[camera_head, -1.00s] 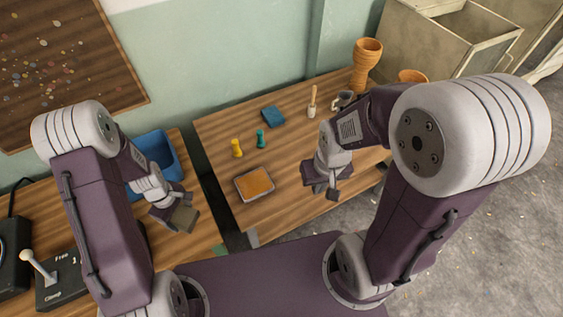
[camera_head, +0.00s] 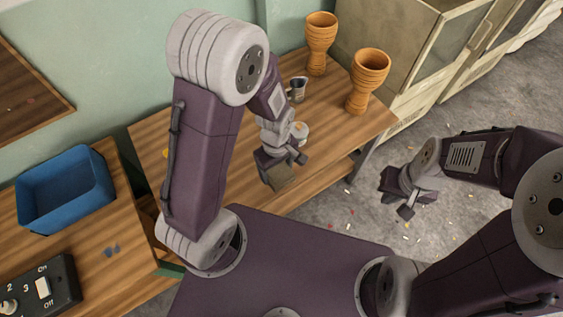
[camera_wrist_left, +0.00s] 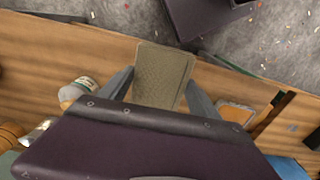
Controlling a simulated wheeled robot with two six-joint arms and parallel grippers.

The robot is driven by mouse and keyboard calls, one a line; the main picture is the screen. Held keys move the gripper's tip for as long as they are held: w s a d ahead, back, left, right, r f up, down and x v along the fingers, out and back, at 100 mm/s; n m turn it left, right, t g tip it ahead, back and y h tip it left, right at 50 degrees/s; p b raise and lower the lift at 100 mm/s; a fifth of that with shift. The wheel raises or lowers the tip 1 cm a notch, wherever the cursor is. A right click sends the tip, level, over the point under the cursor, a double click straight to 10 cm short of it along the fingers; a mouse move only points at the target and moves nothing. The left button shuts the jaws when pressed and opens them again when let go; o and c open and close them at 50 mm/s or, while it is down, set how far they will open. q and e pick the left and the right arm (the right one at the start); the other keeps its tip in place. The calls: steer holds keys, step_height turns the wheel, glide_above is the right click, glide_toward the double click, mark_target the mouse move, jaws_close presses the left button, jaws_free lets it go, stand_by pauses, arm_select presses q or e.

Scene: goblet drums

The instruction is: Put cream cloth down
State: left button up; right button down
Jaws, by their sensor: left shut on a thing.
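The cream cloth (camera_head: 282,180) looks like a flat, greyish-tan rectangle. My left gripper (camera_head: 279,167) is shut on it. The cloth is held out near the front edge of the wooden table (camera_head: 350,112). In the left wrist view the cloth (camera_wrist_left: 163,76) sits between the two fingers, over the table edge with the floor beyond. I cannot tell its exact height above the table. My right gripper (camera_head: 397,204) is over the floor right of the table; its fingers look apart, with nothing between them.
Two orange goblet drums (camera_head: 320,42) (camera_head: 367,82) stand at the table's far right. A tray with an orange filling (camera_wrist_left: 238,114) shows in the wrist view. A blue bin (camera_head: 64,190) stands left on another table.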

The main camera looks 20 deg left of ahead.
arm_select(q)
steer(key=shift+d+f, duration=0.1)
steer(key=shift+d, duration=0.45)
steer(key=shift+s+a, duration=0.1)
steer(key=shift+s, duration=0.1)
steer(key=w+a+f, duration=0.1)
steer(key=a+f, duration=0.1)
steer(key=a, duration=0.1)
steer(key=w+a+f+b, duration=0.1)
steer(key=w+a+f, duration=0.1)
steer(key=a, duration=0.2)
steer(key=w+a+f, duration=0.1)
steer(key=a+f, duration=0.2)
steer(key=a, duration=0.1)
steer(key=shift+w+b, duration=0.2)
steer(key=shift+b, duration=0.1)
step_height(320, 180, down, 3)
steer(key=shift+f+b, duration=0.1)
steer(key=shift+b, duration=0.3)
steer(key=shift+f, duration=0.35)
